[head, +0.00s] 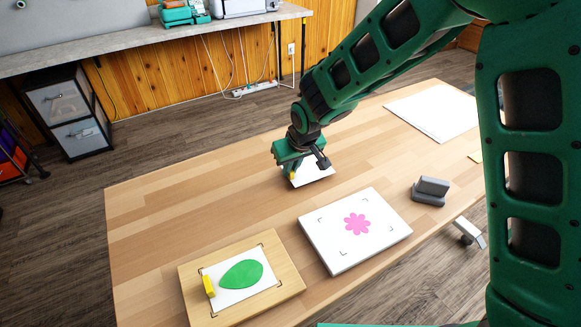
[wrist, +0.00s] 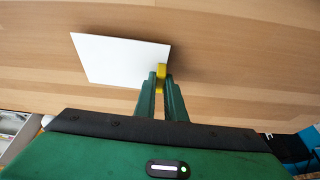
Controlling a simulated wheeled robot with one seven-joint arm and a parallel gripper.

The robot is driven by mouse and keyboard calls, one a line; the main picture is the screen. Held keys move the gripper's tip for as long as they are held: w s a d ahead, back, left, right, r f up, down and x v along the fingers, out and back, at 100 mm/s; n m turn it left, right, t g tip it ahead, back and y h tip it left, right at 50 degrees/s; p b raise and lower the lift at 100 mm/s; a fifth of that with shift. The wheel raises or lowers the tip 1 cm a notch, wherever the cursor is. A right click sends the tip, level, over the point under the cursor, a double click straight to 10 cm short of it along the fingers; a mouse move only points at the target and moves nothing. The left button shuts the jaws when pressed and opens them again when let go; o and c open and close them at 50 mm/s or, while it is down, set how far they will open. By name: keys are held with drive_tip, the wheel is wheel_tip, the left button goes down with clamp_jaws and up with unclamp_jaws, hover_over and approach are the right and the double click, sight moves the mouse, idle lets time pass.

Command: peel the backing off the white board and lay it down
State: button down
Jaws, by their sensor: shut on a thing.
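The white board (head: 335,255) lies on the table with a pink flower (head: 357,224) inside black corner marks. No backing or yellow tab shows on it. My gripper (wrist: 160,80) is shut on the yellow tab of a white backing sheet (wrist: 113,60). The sheet also shows under my gripper in the head view (head: 314,173), behind the white board and apart from it. The sheet is close above the table or touching it; I cannot tell which. Part of it is hidden by my gripper in the head view.
A wooden board (head: 195,293) at front left carries a white sheet with a green leaf (head: 241,274) and a yellow tab (head: 208,286). A grey block (head: 430,190) stands at right. A large white sheet (head: 435,110) lies at the back right. The table's left part is clear.

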drive_tip(key=shift+f, duration=0.2)
drive_tip(key=shift+f, duration=0.45)
drive_tip(key=shift+f, duration=0.15)
idle(0.4)
drive_tip(key=c, duration=0.5)
unclamp_jaws()
drive_tip(key=shift+c, duration=0.2)
drive_tip(key=v, duration=0.9)
idle(1.2)
idle(0.3)
